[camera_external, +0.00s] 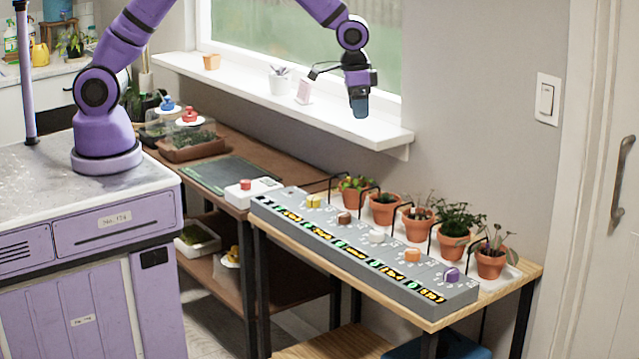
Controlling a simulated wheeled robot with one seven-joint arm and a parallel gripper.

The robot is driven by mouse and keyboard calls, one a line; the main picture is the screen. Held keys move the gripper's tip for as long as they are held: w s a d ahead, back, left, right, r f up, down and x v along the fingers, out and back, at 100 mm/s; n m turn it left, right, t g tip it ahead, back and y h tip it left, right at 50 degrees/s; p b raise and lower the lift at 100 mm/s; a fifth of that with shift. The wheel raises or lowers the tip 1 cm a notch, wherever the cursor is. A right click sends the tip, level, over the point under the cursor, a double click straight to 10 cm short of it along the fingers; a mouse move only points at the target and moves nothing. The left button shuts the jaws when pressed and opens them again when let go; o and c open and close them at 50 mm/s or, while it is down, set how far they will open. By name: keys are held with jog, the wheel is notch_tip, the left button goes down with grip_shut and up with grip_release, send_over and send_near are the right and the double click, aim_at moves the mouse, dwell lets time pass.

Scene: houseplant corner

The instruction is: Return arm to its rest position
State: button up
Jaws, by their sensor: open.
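My purple arm reaches from its base at the left over to the window. My gripper (358,104) hangs pointing down in front of the window, above the white sill. It is open, and I see nothing held in it. It is apart from the things below it.
A grey control panel (360,262) with coloured knobs lies on the wooden table at right. Several potted plants (453,244) stand behind it. A white box with a red button (252,190) and seed trays (188,147) are on the brown bench. Small pots (279,82) stand on the sill (330,116).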

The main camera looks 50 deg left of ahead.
jog(key=s+a+r+n+t, duration=0.15)
jog(key=s+a+r, duration=0.25)
jog(key=a+r, duration=0.6)
jog(key=s+a+r+n+t, duration=0.15)
jog(key=s+a+r, duration=0.25)
jog(key=a+r, duration=0.65)
jog(key=s+a+r+n, duration=0.1)
jog(key=s+a, duration=0.6)
jog(key=s, duration=0.4)
jog(key=s+a+r+n+t, duration=0.1)
jog(key=s+a+r+n, duration=0.1)
jog(key=s+a, duration=0.6)
jog(key=s, duration=0.4)
jog(key=shift+a+n, duration=0.2)
jog(key=shift+n, duration=0.1)
jog(key=shift+s, duration=0.1)
